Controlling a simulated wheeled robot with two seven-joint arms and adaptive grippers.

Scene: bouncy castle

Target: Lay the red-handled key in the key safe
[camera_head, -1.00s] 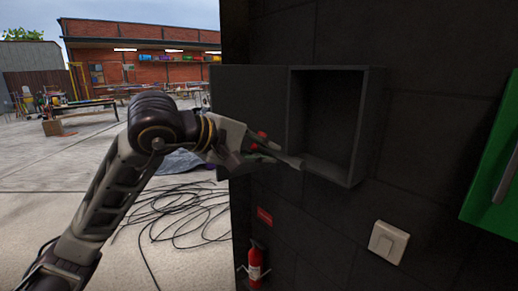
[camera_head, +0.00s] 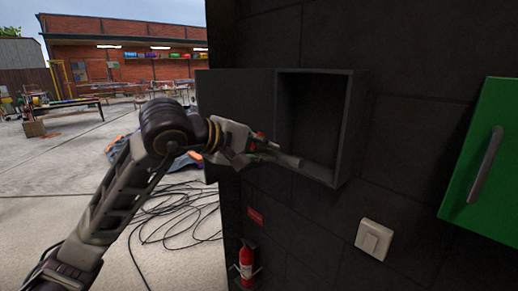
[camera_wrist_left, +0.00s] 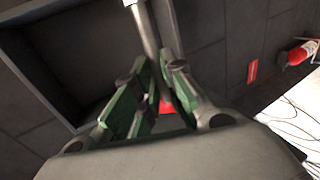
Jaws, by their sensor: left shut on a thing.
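The key safe (camera_head: 355,120) is a dark grey open-fronted box on the black wall, with its door (camera_head: 235,110) swung open to the left. Its interior looks empty. My left gripper (camera_head: 262,150) is at the lower left of the opening, shut on the red-handled key. The grey key shaft (camera_head: 286,159) points right, its tip overlapping the safe's lower edge; I cannot tell whether it is inside. In the left wrist view the key (camera_wrist_left: 147,32) extends from between the green-padded fingers (camera_wrist_left: 158,75), which partly hide the red handle. The safe (camera_wrist_left: 28,72) shows at left there. My right gripper is out of view.
A green cabinet (camera_head: 482,150) with a grey handle hangs on the right. A white switch (camera_head: 374,239), a red sign (camera_head: 255,217) and a fire extinguisher (camera_head: 246,268) are below the safe. Black cables (camera_head: 180,220) lie on the ground at left.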

